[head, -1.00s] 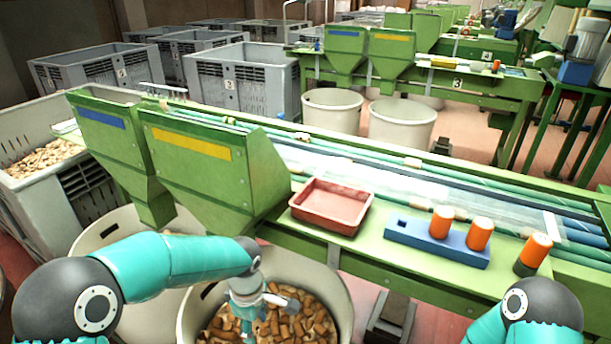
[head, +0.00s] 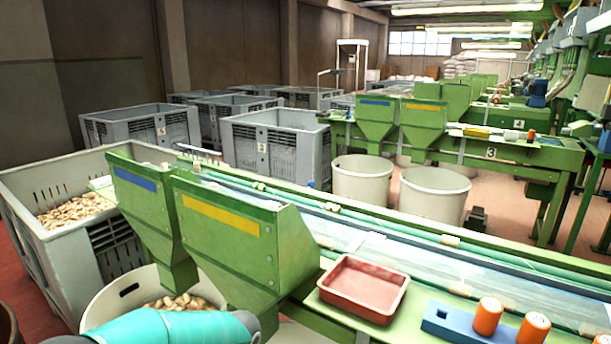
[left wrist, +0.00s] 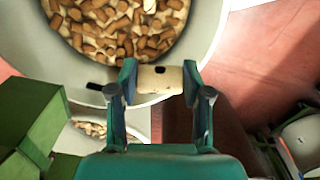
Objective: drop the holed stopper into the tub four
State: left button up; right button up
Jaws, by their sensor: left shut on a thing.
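In the left wrist view my left gripper (left wrist: 158,80) is shut on a pale cork stopper (left wrist: 157,79) with a dark hole in its side. The stopper lies crosswise between the two fingers and overlaps the near rim of a large pale tub (left wrist: 207,40) of brown corks in the picture; its height above the rim cannot be told. A second tub (left wrist: 138,118) with paler corks is partly hidden behind the gripper; it also shows in the head view (head: 100,312). No number on either tub is readable. My right gripper is not in view.
In the head view, green hoppers (head: 245,245) stand beside the tub. A red tray (head: 362,290) and a blue block (head: 460,325) with orange-and-white cylinders lie on the green bench. A grey crate (head: 60,255) of corks stands left. Two pale tubs (head: 362,185) stand farther back.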

pick_arm(q)
notch_tip(320, 180, down, 6)
jog(key=b, duration=0.3)
jog(key=shift+r, duration=0.15)
jog(key=o, duration=0.8)
jog(key=shift+r, duration=0.1)
notch_tip(320, 180, up, 12)
jog(key=shift+f, duration=0.1)
